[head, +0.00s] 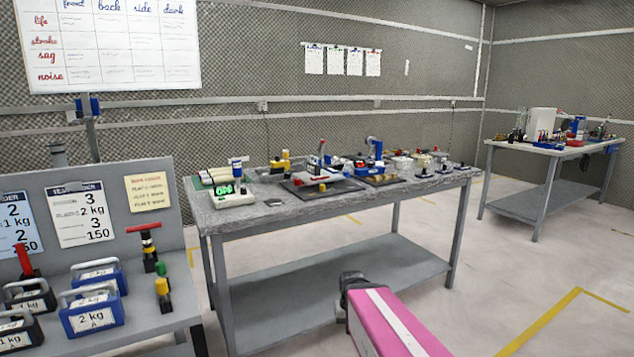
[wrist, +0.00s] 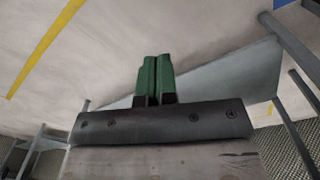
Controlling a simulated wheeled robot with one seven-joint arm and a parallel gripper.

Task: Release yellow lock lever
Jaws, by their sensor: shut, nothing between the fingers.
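I cannot tell for certain which yellow part is the lock lever. Yellow blocks (head: 278,166) also stand on the middle table, left of a fixture with an upright lever (head: 320,158). All are small in the picture. My gripper (wrist: 155,78) shows green fingers in the wrist view, pressed together and empty. It is over open floor, apart from every yellow part. The wrist view shows no yellow lever.
The middle table (head: 228,219) has a lower shelf (head: 340,290) and holds several small devices. Weights with handles, such as a blue 2 kg one (head: 92,312), stand on the left bench. Another table (head: 540,150) is at the far right. Floor (head: 500,270) between them is clear.

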